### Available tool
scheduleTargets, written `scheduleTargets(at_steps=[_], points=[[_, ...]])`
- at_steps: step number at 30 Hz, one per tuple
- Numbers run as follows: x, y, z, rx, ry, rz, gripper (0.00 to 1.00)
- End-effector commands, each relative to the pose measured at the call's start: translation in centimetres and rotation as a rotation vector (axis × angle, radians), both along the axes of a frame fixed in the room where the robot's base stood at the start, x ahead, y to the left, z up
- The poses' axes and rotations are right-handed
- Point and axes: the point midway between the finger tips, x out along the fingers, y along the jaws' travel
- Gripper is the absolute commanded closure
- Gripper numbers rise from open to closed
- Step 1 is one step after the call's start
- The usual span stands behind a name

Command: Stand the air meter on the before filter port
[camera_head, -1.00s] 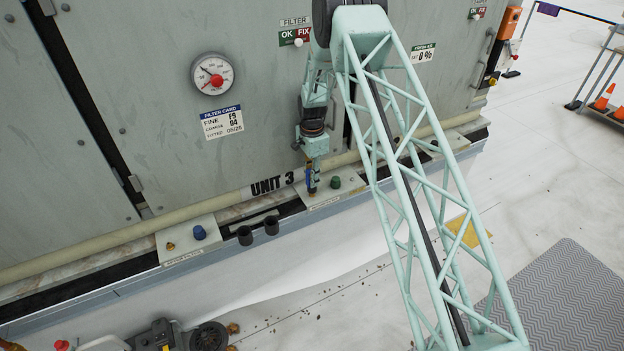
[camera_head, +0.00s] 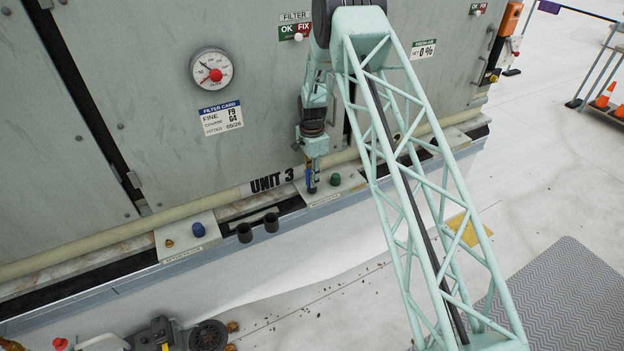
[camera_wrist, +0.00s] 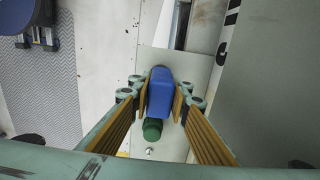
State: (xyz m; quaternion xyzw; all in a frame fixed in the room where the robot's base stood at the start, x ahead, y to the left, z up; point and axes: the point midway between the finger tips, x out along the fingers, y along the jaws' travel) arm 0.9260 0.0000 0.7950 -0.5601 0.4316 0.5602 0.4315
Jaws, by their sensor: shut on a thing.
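The air meter (camera_wrist: 160,92) is a blue body held between the orange-padded fingers of my gripper (camera_wrist: 159,97). In the head view it is a small dark-blue upright shape (camera_head: 311,183) under my gripper (camera_head: 312,168). It is over the left part of the pale before filter plate (camera_head: 335,188), left of a green cap (camera_head: 335,179). In the wrist view the green cap (camera_wrist: 152,129) is just below the meter. The meter hides the port beneath it, and I cannot tell whether its foot touches the port.
On the left, the after filter plate (camera_head: 175,250) bears a blue cap (camera_head: 198,230) and a brass port (camera_head: 169,243). The grey unit wall (camera_head: 150,90) rises close behind my gripper.

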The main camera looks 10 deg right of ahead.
Motion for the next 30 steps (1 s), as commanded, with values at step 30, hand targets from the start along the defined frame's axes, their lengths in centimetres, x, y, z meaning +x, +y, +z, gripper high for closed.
scheduleTargets(at_steps=[30], points=[[0.01,0.0,-0.75,0.0,0.0,0.0,0.67]])
